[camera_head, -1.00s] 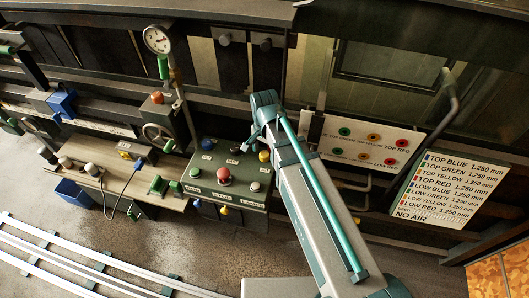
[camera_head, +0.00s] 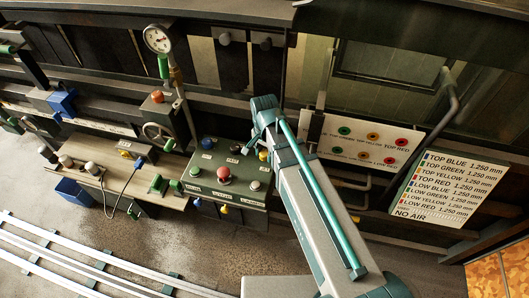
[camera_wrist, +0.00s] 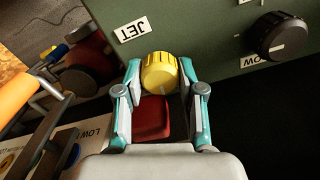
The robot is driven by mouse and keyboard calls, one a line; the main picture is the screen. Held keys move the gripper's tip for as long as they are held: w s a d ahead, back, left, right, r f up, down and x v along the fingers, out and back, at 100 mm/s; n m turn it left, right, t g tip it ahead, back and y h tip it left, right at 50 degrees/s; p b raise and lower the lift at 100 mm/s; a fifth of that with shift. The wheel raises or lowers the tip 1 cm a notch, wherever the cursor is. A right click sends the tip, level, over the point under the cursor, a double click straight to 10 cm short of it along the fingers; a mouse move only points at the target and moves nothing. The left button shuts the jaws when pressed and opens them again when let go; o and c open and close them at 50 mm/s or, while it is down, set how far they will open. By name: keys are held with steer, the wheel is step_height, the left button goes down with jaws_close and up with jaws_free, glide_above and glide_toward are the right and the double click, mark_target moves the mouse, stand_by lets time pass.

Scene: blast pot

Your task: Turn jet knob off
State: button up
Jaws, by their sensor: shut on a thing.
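The jet knob (camera_wrist: 159,73) is a yellow, ribbed round knob on a green panel (camera_wrist: 215,45), beside a white label reading JET (camera_wrist: 133,30). In the wrist view my gripper (camera_wrist: 160,76) has its two teal and grey fingers on either side of the knob, shut on it. A dark red block (camera_wrist: 151,120) shows between the fingers below the knob. In the head view my arm reaches up from the bottom right, and my fingers cannot be made out there.
A black knob (camera_wrist: 278,37) with a label reading LOW sits to the right on the same panel. In the head view a green console (camera_head: 218,188) with a red button (camera_head: 224,172) stands left of my arm. A sign board (camera_head: 440,188) is at the right.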

mark_target(264, 153)
steer(key=shift+n, duration=0.8)
steer(key=o, duration=1.1)
steer(key=shift+o, duration=0.2)
steer(key=shift+r, duration=0.1)
step_height(264, 153, up, 12)
